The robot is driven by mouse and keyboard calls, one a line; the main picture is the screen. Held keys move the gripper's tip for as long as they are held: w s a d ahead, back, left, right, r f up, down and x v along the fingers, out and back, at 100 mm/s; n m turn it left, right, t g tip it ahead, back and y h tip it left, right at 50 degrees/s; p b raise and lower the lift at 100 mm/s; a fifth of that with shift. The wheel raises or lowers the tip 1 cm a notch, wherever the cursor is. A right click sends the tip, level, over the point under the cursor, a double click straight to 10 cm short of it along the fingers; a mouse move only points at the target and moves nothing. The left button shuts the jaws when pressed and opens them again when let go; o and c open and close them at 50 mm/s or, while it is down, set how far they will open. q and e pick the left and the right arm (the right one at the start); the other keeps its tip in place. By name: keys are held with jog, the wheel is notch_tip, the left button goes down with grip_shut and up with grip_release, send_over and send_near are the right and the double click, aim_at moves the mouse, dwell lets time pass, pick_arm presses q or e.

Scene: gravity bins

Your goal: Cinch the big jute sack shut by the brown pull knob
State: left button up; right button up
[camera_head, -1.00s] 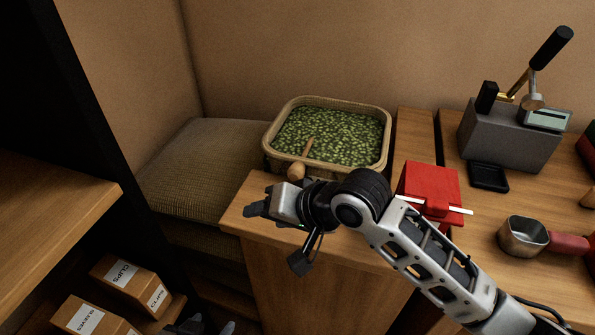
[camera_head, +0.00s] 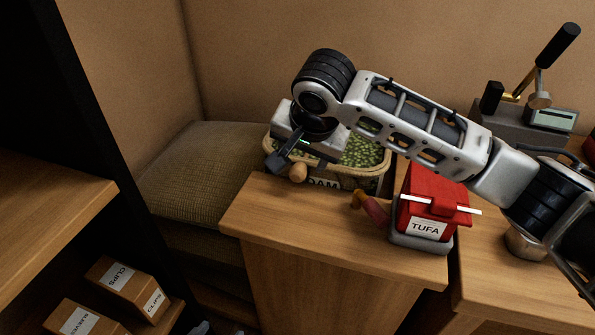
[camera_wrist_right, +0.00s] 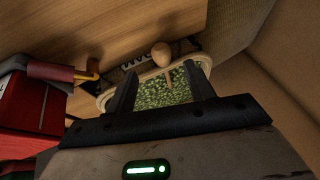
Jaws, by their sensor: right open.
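The big jute sack (camera_head: 378,182) stands open at the back of the counter, full of green pellets, with a partly hidden label on its front. The brown pull knob (camera_head: 299,172) hangs at its front left rim, on a brown strap seen in the wrist view, where the knob (camera_wrist_right: 161,54) is clear. My right gripper (camera_head: 284,158) is open and empty, above the sack's front left part, close to the knob but apart from it. In the wrist view its fingers (camera_wrist_right: 161,90) frame the pellets and strap. My right arm hides much of the sack.
A red box (camera_head: 433,198) labelled TUFA stands right of the sack. A grey lever device (camera_head: 490,120) is at the back right. A woven tan block (camera_head: 195,175) lies left. Labelled cartons (camera_head: 125,280) sit on a low shelf. The front counter is clear.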

aim_at(298, 173)
jog(key=x, duration=0.8)
jog(key=shift+w+f, duration=0.1)
jog(key=shift+f, duration=0.05)
